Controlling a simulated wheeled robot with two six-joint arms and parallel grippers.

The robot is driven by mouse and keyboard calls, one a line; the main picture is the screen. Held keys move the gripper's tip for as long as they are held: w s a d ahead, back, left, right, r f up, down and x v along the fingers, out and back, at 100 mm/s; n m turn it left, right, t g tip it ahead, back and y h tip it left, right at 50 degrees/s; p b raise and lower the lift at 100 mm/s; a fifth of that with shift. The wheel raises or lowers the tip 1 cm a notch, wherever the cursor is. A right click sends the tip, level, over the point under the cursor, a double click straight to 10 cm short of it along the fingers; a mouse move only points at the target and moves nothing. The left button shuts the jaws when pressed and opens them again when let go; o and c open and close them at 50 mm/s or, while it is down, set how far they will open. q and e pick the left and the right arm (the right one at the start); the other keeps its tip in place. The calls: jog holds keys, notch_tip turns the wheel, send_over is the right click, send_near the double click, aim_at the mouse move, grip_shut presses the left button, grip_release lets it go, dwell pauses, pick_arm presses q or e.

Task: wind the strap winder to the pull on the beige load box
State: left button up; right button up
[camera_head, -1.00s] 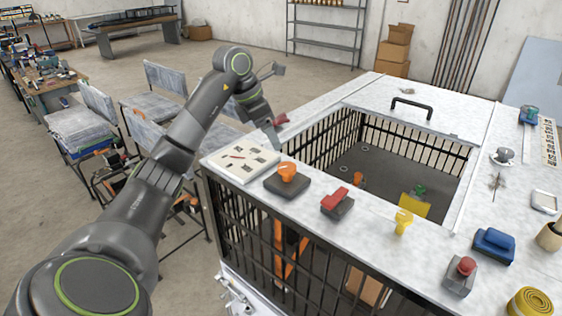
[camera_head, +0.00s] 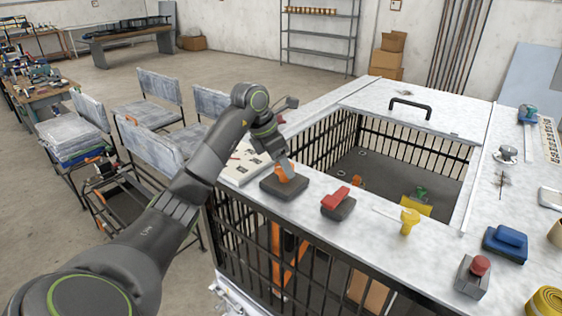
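An orange knob (camera_head: 284,174) on a dark square base (camera_head: 275,189) sits on the near left of the white cage top; it looks like the strap winder, but I cannot be sure. My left gripper (camera_head: 287,166) points down at the knob from above, its fingertips at or touching the knob's top. I cannot tell whether the fingers are closed on it. A tan box (camera_head: 370,288) shows partly through the bars low in the cage; I cannot tell if it is the beige load box. My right gripper is not in view.
On the cage top (camera_head: 300,212) stand a red switch (camera_head: 336,194), a yellow knob (camera_head: 409,219), a blue block (camera_head: 507,241), a red button (camera_head: 480,265) and a yellow strap roll (camera_head: 545,302). A black handle (camera_head: 410,104) rises behind the dark opening. Chairs (camera_head: 152,143) stand left.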

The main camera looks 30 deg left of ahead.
pick_arm(q)
jog(key=c, duration=0.8)
jog(key=shift+a+f+m+b, duration=0.1)
jog(key=shift+f+m+b, duration=0.15)
jog(key=shift+m+b, duration=0.75)
jog(key=shift+w+r+m+g+h+b, duration=0.1)
jog(key=shift+m+g+h+b, duration=0.2)
jog(key=shift+m+h+b, duration=0.3)
jog(key=shift+r+m+b, duration=0.1)
jog(key=shift+m+b, duration=0.2)
jog(key=shift+m, duration=0.3)
jog(key=o, duration=1)
jog(key=shift+a, duration=0.1)
jog(key=shift+r, duration=0.1)
